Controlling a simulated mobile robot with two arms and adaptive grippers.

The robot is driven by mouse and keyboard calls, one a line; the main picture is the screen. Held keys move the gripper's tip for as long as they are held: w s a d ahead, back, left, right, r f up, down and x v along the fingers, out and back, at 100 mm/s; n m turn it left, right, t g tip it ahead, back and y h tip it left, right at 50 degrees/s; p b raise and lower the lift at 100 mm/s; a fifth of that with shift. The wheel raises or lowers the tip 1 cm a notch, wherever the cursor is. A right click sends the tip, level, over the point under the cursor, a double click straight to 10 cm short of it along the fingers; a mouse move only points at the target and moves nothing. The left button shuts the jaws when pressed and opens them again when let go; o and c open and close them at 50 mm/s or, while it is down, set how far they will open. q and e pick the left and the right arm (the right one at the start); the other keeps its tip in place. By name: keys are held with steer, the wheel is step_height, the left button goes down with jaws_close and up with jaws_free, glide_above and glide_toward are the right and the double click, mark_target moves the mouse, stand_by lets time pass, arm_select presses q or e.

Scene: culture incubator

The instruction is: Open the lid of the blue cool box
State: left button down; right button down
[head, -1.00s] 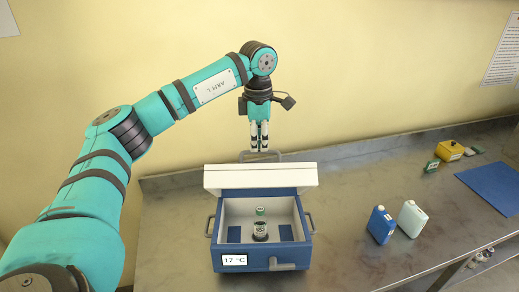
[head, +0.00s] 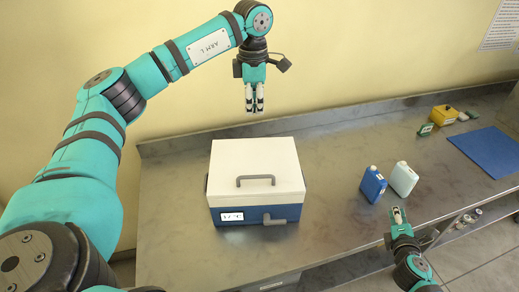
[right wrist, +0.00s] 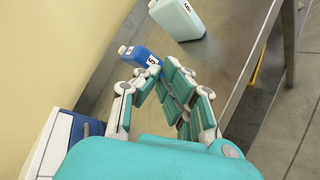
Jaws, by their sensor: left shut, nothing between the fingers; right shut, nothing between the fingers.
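The blue cool box (head: 252,215) stands on the metal bench. Its white lid (head: 250,155) lies down flat over the top, so the inside is hidden. A grey handle (head: 255,181) is on the lid, and a grey latch (head: 275,221) is on the front beside the temperature display. The lid also shows at the lower left of the right wrist view (right wrist: 47,147). My left gripper (head: 254,109) points down behind and above the box, shut, empty and apart from the lid. My right gripper (head: 398,212) is shut and empty at the bench's front, right of the box.
A blue bottle (head: 373,184) and a pale bottle (head: 403,179) stand right of the box, just beyond my right gripper. A yellow box (head: 444,115) and a blue mat (head: 488,151) are further right. The bench left of the box is clear.

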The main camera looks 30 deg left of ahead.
steer(key=s+a+r+n+y, duration=0.1)
steer(key=s+a+r+n, duration=0.2)
steer(key=a, duration=0.4)
steer(key=s+a+r+n+y, duration=0.1)
steer(key=s+a+r+n, duration=0.1)
steer(key=a+r, duration=0.45)
steer(key=s+a+r+n+g+y, duration=0.1)
steer(key=s+a+r+n+y, duration=0.1)
steer(key=s+a+r+n, duration=0.55)
steer(key=s+a+f+n+g+y, duration=0.15)
steer(key=s+a+n, duration=0.25)
steer(key=s+a, duration=0.7)
steer(key=shift+t, duration=0.35)
steer(key=x, duration=0.5)
steer(key=r+x, duration=0.1)
steer(key=x, duration=0.2)
steer(key=shift+w+f, duration=0.15)
steer(key=shift+w, duration=0.3)
arm_select(q)
steer(key=shift+a+f, duration=0.1)
steer(key=shift+a, duration=0.05)
arm_select(e)
steer(key=shift+w+a+r, duration=1)
steer(key=shift+w+r, duration=0.1)
steer(key=shift+w, duration=0.1)
